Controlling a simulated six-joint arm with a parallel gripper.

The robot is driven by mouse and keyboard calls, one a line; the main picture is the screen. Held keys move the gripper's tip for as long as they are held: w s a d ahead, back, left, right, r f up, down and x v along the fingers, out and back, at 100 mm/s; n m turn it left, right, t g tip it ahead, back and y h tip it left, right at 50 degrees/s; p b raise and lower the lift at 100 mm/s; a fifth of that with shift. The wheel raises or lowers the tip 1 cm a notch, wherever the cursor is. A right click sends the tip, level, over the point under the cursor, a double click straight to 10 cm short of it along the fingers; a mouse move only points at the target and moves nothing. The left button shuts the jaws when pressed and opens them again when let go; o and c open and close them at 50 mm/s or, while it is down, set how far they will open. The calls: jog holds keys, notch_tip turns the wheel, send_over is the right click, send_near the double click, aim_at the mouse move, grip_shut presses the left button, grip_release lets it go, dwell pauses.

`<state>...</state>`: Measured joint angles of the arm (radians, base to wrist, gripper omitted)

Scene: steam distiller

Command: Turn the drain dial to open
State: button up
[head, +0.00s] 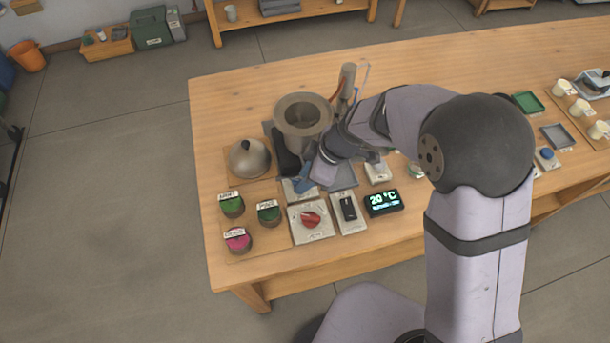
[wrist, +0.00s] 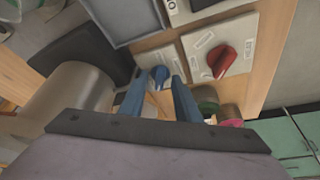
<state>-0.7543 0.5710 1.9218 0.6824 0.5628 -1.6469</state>
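A small blue dial (wrist: 160,73) on a pale plate (wrist: 150,57) shows in the wrist view, just beyond my fingertips; I take it for the drain dial. My gripper (wrist: 157,83) has two blue fingers spread apart, one on each side of the dial in that view. I cannot tell whether either finger touches it. In the head view my gripper (head: 303,182) is low over the same plate (head: 299,195), beside the dark base of the metal vessel (head: 303,113), and hides the dial. The labels on the plate are too small to read.
A red dial (head: 311,220) on its own plate sits just in front, with a black switch (head: 349,208) and a display (head: 383,202) reading 20 °C to its right. Several labelled jars (head: 232,206) and a domed lid (head: 249,158) stand at the left.

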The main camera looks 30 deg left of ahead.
jog(key=shift+c, duration=0.6)
grip_shut()
